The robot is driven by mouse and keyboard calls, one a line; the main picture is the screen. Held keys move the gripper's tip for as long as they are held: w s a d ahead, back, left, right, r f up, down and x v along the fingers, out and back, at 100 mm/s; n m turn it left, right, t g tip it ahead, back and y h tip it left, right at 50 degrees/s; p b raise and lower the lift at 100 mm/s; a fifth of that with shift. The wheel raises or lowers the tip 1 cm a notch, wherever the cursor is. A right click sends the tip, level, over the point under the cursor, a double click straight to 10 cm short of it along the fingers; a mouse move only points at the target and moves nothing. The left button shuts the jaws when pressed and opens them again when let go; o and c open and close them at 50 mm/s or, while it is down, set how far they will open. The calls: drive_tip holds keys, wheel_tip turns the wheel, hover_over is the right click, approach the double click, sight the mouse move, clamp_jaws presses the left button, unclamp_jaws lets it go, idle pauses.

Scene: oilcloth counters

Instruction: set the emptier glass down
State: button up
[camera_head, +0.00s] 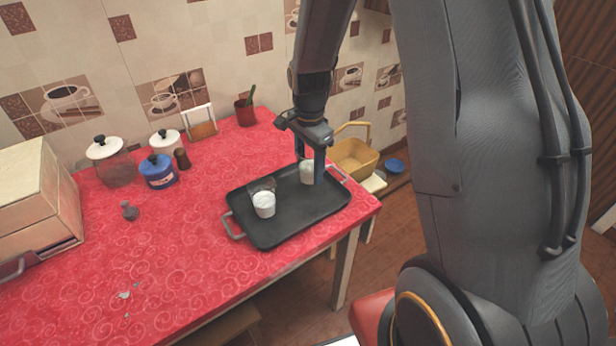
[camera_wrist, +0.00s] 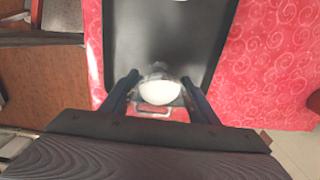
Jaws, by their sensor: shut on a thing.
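My gripper (camera_head: 312,176) is over the right part of a black tray (camera_head: 275,232). It is shut on a glass with white contents (camera_head: 306,173), and one finger hides part of it. In the wrist view my gripper's fingers (camera_wrist: 160,79) are on either side of this held glass (camera_wrist: 160,92). I cannot tell whether its base touches the tray or is just above it. A second glass (camera_head: 264,204) stands upright on the tray to the left, with white in its lower part and a clear upper part. Which glass holds less is hard to judge.
The tray lies on a red patterned counter (camera_head: 190,240) near its right end. Lidded jars (camera_head: 158,172), a small dark object (camera_head: 129,210) and a wooden box (camera_head: 35,205) are to the left. A yellow basket (camera_head: 353,158) is beyond the right edge. The tray's front part is bare.

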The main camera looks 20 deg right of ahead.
sight(309, 178)
drive_tip(key=shift+f+p, duration=0.3)
drive_tip(key=shift+f, duration=1.7)
drive_tip(key=shift+f, duration=0.15)
drive_tip(key=o, duration=1.3)
wheel_tip(309, 178, up, 12)
drive_tip(key=b, duration=0.2)
drive_tip(key=s+n, duration=1.4)
drive_tip(key=s, duration=0.3)
drive_tip(key=shift+s+a+t, duration=0.2)
drive_tip(key=shift+s+t, duration=0.1)
drive_tip(key=shift+s, duration=0.05)
